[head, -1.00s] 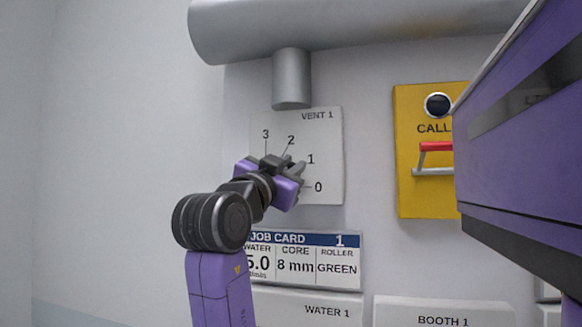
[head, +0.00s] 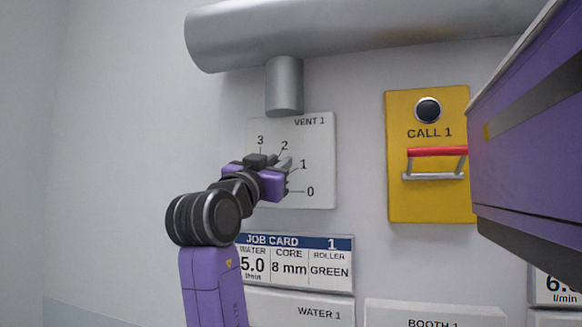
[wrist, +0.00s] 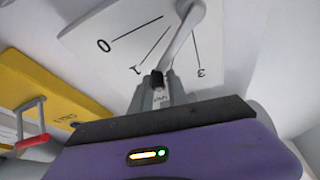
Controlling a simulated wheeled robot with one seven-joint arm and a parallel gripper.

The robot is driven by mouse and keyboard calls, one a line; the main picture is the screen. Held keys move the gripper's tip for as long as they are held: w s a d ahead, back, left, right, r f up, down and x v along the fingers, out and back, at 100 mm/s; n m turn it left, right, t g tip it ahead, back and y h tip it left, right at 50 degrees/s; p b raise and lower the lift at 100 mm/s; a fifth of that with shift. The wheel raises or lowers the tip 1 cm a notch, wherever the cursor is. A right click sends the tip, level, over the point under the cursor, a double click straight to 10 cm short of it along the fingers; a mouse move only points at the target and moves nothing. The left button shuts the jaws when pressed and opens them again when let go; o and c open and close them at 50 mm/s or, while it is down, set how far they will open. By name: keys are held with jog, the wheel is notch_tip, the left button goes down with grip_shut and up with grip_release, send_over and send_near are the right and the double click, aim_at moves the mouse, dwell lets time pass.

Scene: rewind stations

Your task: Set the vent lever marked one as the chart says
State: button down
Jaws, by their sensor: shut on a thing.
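The white VENT 1 plate (head: 323,140) hangs on the wall with a scale marked 0, 1, 2, 3. My gripper (head: 286,164) is in front of it and hides most of the lever in the head view. In the wrist view, the grey lever (wrist: 178,42) runs from its pivot at the top to a dark knob. My gripper (wrist: 158,86) is shut on the lever's knob end. There the lever lies between the 1 and 3 lines; the 2 mark is covered, and the lever seems near it. No vent chart is readable.
A job card (head: 297,262) below reads water 5.0 l/min, core 8 mm, roller green. A yellow CALL 1 panel (head: 430,205) with a red-topped handle (head: 436,153) is to the right. A grey pipe (head: 285,88) comes down above the plate.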

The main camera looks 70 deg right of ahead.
jog(key=shift+w+r+n+t+p, duration=0.25)
jog(key=shift+w+n+t, duration=0.15)
jog(key=shift+n, duration=0.4)
jog(key=shift+w+r+n+t+p, duration=0.15)
jog(key=shift+w+r+n+t, duration=0.1)
jog(key=shift+n+t, duration=0.45)
jog(key=shift+w+r+n+t+p, duration=0.25)
jog(key=shift+w+n+t, duration=0.1)
jog(key=shift+n, duration=0.55)
jog(key=c, duration=1.4)
grip_release()
jog(key=shift+o, duration=0.2)
jog(key=shift+a, duration=0.1)
jog(key=w+b+v, duration=0.1)
jog(key=b+v, duration=0.2)
jog(key=v, duration=0.4)
jog(key=shift+s+a, duration=0.35)
jog(key=shift+s, duration=0.2)
